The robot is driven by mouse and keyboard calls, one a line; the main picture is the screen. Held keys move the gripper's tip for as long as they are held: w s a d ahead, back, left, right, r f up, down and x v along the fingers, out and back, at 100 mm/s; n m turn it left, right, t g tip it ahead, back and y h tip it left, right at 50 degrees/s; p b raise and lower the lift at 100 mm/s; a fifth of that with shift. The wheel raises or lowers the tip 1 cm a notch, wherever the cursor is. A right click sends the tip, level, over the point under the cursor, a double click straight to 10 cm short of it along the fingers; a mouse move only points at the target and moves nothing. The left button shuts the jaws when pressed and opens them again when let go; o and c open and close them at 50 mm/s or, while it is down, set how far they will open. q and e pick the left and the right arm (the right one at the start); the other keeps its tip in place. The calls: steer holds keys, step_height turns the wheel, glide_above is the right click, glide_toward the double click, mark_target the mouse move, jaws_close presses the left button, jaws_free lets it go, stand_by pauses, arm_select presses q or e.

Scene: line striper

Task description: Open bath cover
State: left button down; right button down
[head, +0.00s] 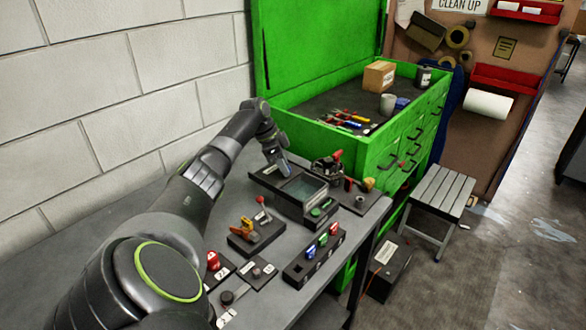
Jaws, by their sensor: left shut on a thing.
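The bath is a dark box (318,206) on the grey bench, with a pale grey-green surface (303,188) framed by its rim. I cannot tell whether that surface is the liquid or a clear pane. A dark flat slab (262,177), which looks like the bath cover, lies against the left side of the box. My left gripper (285,170) points down at the back edge where slab and box meet. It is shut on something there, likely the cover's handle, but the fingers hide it. My right gripper is out of view.
In front of the bath stand an orange clamp with a red-knobbed lever (256,232), a block with coloured knobs (314,258) and small switch boxes (240,275). A device with red handles (328,167) stands behind. A green tool chest (395,150) borders the bench; a grey stool (440,195) stands right.

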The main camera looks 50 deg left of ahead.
arm_select(q)
steer(key=shift+a, duration=0.1)
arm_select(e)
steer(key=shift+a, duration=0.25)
arm_select(q)
steer(key=c, duration=1.1)
jaws_free()
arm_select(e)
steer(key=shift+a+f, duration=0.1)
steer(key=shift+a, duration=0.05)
arm_select(q)
steer(key=shift+r, duration=0.1)
steer(key=shift+s+a+r, duration=0.15)
steer(key=shift+r, duration=0.1)
steer(key=b+v, duration=0.3)
steer(key=v, duration=1.3)
steer(key=shift+r, duration=0.3)
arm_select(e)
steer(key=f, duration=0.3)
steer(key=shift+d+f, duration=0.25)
arm_select(q)
steer(key=shift+s, duration=0.15)
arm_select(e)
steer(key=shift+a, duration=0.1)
